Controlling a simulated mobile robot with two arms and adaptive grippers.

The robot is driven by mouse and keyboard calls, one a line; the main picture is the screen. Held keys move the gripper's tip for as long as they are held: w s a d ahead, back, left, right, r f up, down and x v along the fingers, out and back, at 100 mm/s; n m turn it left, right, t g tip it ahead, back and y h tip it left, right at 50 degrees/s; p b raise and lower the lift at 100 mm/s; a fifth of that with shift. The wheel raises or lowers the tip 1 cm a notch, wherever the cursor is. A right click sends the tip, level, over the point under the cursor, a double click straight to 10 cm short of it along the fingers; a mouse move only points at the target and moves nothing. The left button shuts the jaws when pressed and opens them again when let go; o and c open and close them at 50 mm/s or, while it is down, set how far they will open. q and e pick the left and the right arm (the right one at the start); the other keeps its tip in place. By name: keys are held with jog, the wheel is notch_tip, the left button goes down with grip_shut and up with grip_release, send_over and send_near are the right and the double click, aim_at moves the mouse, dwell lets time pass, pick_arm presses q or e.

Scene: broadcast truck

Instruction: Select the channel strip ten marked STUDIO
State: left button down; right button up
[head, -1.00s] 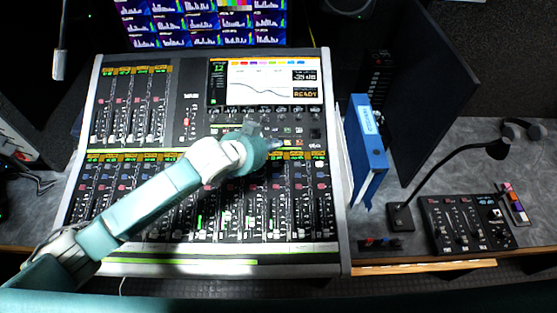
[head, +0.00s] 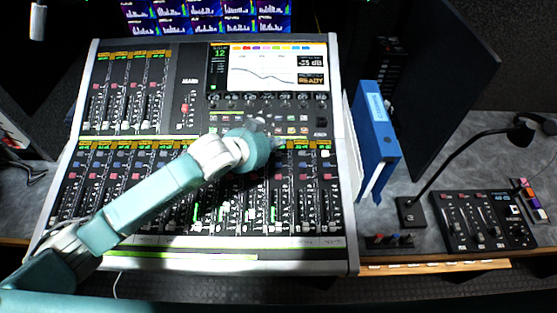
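The mixing console (head: 180,262) fills the left and middle of the head view, with a row of channel strips along its lower half. Its screen (head: 262,65) shows 12 in green, a curve and the word READY. My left arm reaches in from the lower left across the strips. My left gripper (head: 268,131) is over the top of the lower strips, right of the console's middle. Its fingers are small and seen from behind, so their opening is unclear. The arm hides several strips and labels. The STUDIO marking is too small to read. My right gripper is out of view.
A blue binder (head: 378,135) stands right of the console. Beyond it are a dark panel (head: 445,90), a black gooseneck lamp (head: 411,212) and a small control box (head: 485,222). Several multi-view monitors (head: 205,16) glow at the back.

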aim_at(277, 158)
pick_arm(q)
notch_tip(277, 158, down, 2)
jog(key=shift+w+f+b, duration=0.1)
jog(key=shift+w+b, duration=0.05)
jog(key=shift+b, duration=0.2)
dwell(0.9)
jog(key=shift+f, duration=0.4)
jog(key=shift+w+f, duration=0.1)
jog(key=shift+f, duration=0.35)
dwell(0.8)
jog(key=shift+r, duration=0.1)
jog(key=shift+r+p, duration=0.75)
jog(key=shift+p, duration=0.2)
